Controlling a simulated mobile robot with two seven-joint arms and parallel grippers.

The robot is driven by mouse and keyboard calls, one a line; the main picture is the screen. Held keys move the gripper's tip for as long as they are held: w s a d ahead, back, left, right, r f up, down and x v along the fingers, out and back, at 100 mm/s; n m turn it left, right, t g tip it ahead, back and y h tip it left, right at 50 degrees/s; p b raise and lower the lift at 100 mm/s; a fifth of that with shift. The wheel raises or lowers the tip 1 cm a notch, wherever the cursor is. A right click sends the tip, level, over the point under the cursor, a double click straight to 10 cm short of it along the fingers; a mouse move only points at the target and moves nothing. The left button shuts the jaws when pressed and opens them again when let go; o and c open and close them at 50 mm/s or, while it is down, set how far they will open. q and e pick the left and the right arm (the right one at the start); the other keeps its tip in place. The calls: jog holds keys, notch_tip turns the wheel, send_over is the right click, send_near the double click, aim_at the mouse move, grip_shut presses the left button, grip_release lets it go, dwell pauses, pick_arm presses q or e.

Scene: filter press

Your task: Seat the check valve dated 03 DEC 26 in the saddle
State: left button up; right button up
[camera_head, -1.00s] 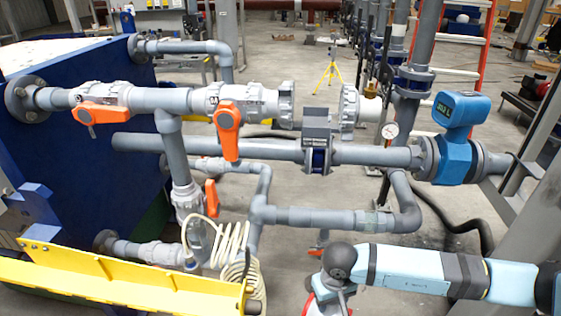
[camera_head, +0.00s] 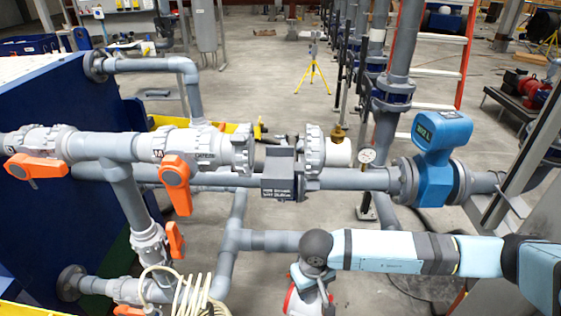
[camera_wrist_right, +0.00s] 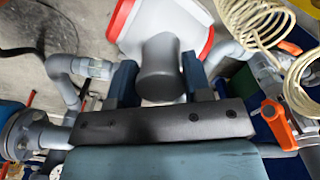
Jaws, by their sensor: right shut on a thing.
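My right gripper (camera_head: 309,272) points downward in front of the piping in the head view. It is shut on a valve body (camera_head: 304,301), partly cut off by the bottom edge. In the right wrist view, my right gripper (camera_wrist_right: 160,82) has a jaw on each side of the grey neck of this white-grey valve body (camera_wrist_right: 160,22) with red end rims. No date is readable on it. A grey saddle block (camera_head: 283,178) with a small label sits on the pipe, below the gap between two grey unions, left (camera_head: 241,150) and right (camera_head: 313,150). My left gripper is not in view.
Orange-handled valves (camera_head: 175,180) are on the pipes at left. A blue flow meter (camera_head: 436,160) and a pressure gauge (camera_head: 366,157) stand at right. A cream coiled hose (camera_head: 185,292) hangs low at left. The gap between the unions looks clear.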

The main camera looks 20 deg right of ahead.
jog(key=shift+w+d+r, duration=0.1)
jog(key=shift+w+r, duration=0.05)
jog(key=shift+r, duration=0.55)
jog(key=shift+w, duration=0.1)
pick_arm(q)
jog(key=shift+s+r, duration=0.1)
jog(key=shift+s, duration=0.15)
